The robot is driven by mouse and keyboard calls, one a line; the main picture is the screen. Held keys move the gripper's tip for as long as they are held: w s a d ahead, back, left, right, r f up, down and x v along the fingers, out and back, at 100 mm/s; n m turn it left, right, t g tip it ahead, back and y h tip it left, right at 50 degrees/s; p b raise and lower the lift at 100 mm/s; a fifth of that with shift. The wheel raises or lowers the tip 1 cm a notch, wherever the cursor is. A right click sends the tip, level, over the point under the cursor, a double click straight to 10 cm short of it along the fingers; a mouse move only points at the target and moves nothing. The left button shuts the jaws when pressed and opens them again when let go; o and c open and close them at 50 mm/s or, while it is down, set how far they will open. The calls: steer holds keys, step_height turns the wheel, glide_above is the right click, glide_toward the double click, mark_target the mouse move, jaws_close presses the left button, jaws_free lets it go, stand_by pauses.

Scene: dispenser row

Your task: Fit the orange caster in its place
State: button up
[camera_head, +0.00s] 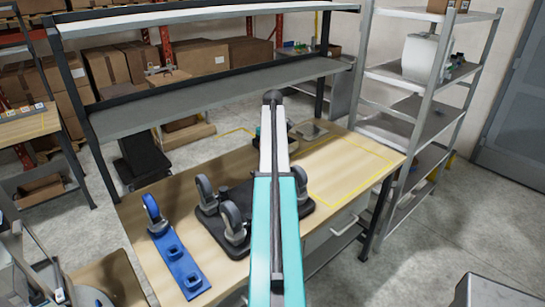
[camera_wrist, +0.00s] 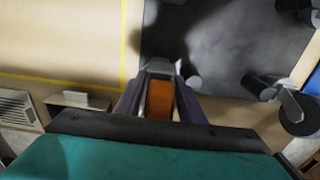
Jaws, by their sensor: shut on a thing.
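My gripper (camera_wrist: 160,100) is shut on the orange caster (camera_wrist: 160,102) in the wrist view. Its orange part sits between the fingers, with a grey metal part beyond it. They are over the near edge of a dark dolly plate (camera_wrist: 220,45). The head view shows this plate lying on the bench with several grey-wheeled casters (camera_head: 236,222) standing on it. My arm hides the gripper, the orange caster and part of the plate there. I cannot tell whether the caster touches the plate.
A blue rack (camera_head: 180,268) with a blue caster (camera_head: 152,208) and open sockets lies left of the plate. A yellow outline (camera_head: 370,190) marks bare wooden bench (camera_head: 335,165) on the right. Grey shelves (camera_head: 215,95) stand behind, and a metal rack (camera_head: 425,120) stands right.

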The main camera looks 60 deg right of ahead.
steer(key=shift+f+b, duration=0.65)
steer(key=shift+f, duration=1.15)
stand_by(0.5)
steer(key=o, duration=1.4)
steer(key=shift+r, duration=0.1)
step_height(320, 180, up, 12)
steer(key=b, duration=0.4)
steer(key=shift+s+r, duration=0.1)
steer(key=shift+r, duration=0.75)
